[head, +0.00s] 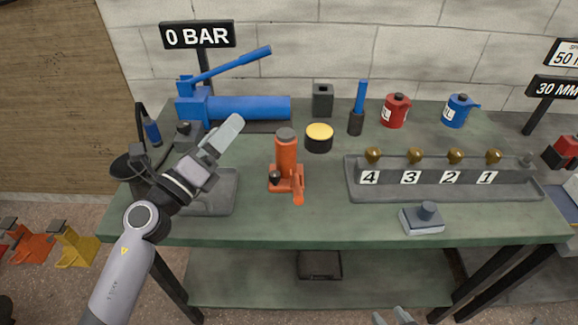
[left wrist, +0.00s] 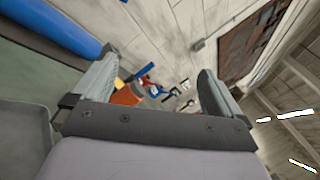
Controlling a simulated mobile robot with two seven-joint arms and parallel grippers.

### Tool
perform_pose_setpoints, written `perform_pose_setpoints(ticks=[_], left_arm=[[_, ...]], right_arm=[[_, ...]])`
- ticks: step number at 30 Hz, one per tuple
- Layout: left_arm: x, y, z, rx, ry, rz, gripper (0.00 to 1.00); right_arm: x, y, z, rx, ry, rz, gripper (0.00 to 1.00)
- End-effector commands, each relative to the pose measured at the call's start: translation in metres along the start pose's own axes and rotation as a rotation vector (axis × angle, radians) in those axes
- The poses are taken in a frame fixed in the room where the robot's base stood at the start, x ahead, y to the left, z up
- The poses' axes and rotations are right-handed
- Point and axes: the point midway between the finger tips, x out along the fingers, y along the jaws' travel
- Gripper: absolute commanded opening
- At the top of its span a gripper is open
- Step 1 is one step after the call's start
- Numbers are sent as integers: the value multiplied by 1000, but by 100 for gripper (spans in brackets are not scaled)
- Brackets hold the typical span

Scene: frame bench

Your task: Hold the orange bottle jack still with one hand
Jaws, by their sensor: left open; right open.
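The orange bottle jack (head: 286,160) stands upright on the green bench, with a grey cap on top and an orange lever and dark knob at its base. My left gripper (head: 226,134) is above the bench, left of the jack and apart from it. It is open and empty; in the left wrist view its fingers (left wrist: 155,75) are spread wide. An orange shape (left wrist: 127,95) shows beyond them there, but I cannot tell whether it is the jack. My right gripper (head: 393,317) shows only its tips at the bottom edge of the head view, open and away from the jack.
A blue hand pump (head: 250,107) lies behind my left gripper. A grey tray (head: 222,200) is beneath my left arm. A yellow-topped black can (head: 319,138) stands close behind the jack. A numbered rack (head: 440,186) is to the right. Bench space in front of the jack is clear.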

Motion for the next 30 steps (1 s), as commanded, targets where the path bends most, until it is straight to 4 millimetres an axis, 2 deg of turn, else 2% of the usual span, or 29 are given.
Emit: perform_pose_setpoints(ticks=[1, 6, 12, 15, 23, 30], left_arm=[[7, 0, -9, 83, 68, -22, 100], [20, 9, -46, 351, 321, -80, 100], [19, 35, -80, 607, 613, -115, 100], [14, 48, -89, 689, 727, -121, 100], [8, 66, -99, 778, 863, -125, 100], [22, 73, -119, 778, 865, -126, 100]], right_arm=[[0, 0, 0, 0, 0, 0, 43], [0, 0, 0, 0, 0, 0, 43], [0, 0, 0, 0, 0, 0, 43], [0, 0, 0, 0, 0, 0, 43], [1, 0, 1, 0, 1, 0, 43], [13, 0, 16, 0, 1, 0, 43]])
